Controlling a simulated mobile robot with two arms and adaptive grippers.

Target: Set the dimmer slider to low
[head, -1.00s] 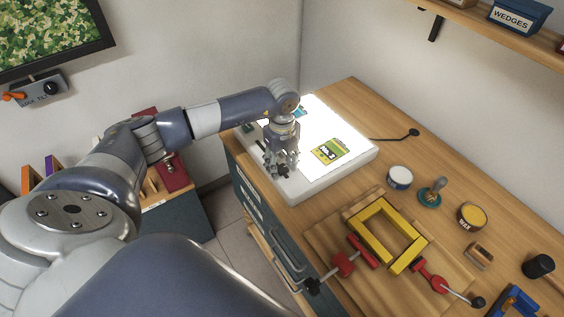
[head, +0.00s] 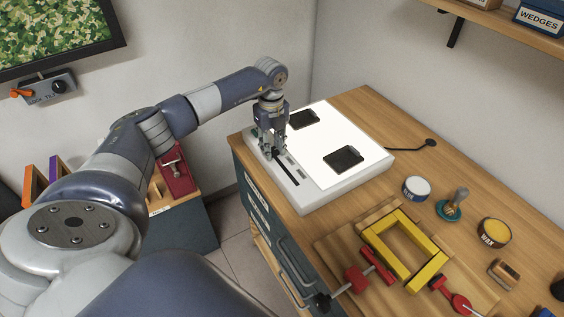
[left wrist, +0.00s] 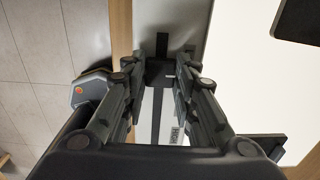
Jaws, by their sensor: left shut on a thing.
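My left gripper (head: 268,155) points down at the far end of this slot. In the left wrist view its jaws are shut on the dark slider knob (left wrist: 158,73), and the slot and a label (left wrist: 175,134) show between the fingers. The knob is mostly hidden in the head view. My right gripper is not in view.
A yellow frame (head: 405,250) with red clamps lies in front. The wall closes off the back.

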